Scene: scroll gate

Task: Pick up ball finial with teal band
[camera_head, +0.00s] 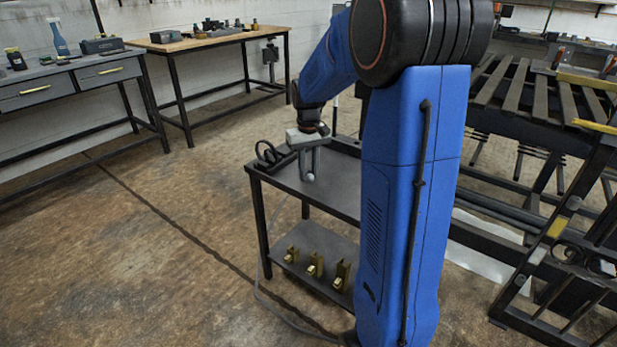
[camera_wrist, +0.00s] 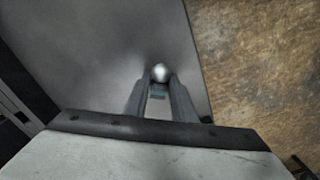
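The ball finial (camera_wrist: 160,72) shows a shiny silver ball at my fingertips in the wrist view. A small dull teal patch, apparently its band (camera_wrist: 157,95), shows between the fingers, nearer the palm. My gripper (camera_wrist: 160,82) has a finger close along each side of it and looks shut on it. In the head view my gripper (camera_head: 308,166) points down over the top of the dark cart, and the pale ball (camera_head: 309,177) shows at the fingertips. I cannot tell whether the finial touches the cart top. Much of its body is hidden by the fingers.
The cart's top (camera_head: 340,195) is mostly bare, with a black coiled item (camera_head: 270,153) at its far left corner. Several yellowish brackets (camera_head: 314,265) stand on its lower shelf. A dark metal rack (camera_head: 560,200) stands at right. Open floor lies left of the cart.

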